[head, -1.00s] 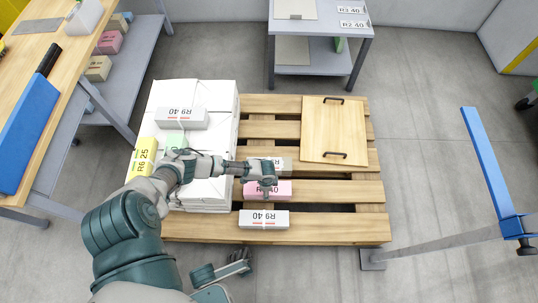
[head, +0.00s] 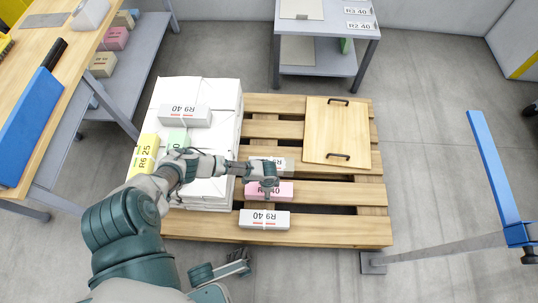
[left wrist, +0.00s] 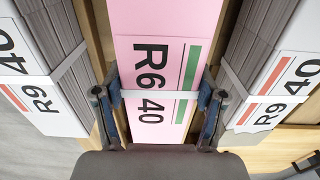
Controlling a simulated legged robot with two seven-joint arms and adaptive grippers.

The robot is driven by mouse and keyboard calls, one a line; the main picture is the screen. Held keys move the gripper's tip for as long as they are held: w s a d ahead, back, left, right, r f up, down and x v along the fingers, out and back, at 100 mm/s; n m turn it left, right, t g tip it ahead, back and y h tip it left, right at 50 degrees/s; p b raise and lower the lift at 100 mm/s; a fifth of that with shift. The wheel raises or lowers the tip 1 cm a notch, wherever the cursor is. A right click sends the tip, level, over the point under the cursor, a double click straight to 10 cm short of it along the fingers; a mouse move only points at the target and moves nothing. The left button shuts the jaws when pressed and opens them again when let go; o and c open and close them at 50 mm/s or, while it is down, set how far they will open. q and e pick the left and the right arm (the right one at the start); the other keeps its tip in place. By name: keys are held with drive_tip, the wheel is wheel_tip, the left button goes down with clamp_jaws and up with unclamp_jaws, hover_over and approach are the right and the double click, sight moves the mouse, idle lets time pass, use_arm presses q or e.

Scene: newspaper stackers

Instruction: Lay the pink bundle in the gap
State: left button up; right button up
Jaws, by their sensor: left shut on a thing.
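The pink bundle (head: 284,190), marked R6 40, is over the pallet (head: 376,226) between two white R9 40 bundles. My left gripper (head: 268,190) is above it, fingers down. In the left wrist view, the gripper (left wrist: 160,98) is shut across the pink bundle (left wrist: 165,25), one finger on each long side. The near white bundle (head: 264,219) and the far white bundle (head: 281,162) flank it, with narrow strips of wood showing between. My arm partly covers the far one. Whether the pink bundle's underside touches the pallet is hidden. What seems my right gripper (head: 238,262) shows unclearly at the bottom.
A white stack (head: 215,98) stands left of the gap, with a grey bundle (head: 184,115), a yellow bundle (head: 144,155) and a green one on or beside it. A wooden board with handles (head: 337,130) lies at the pallet's right. A blue-topped post (head: 495,170) stands further right.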

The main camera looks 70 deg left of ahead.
use_arm(q)
drive_tip(key=o, duration=1.9)
drive_tip(key=shift+w, duration=0.1)
wheel_tip(320, 180, up, 12)
drive_tip(key=shift+d+f, duration=0.1)
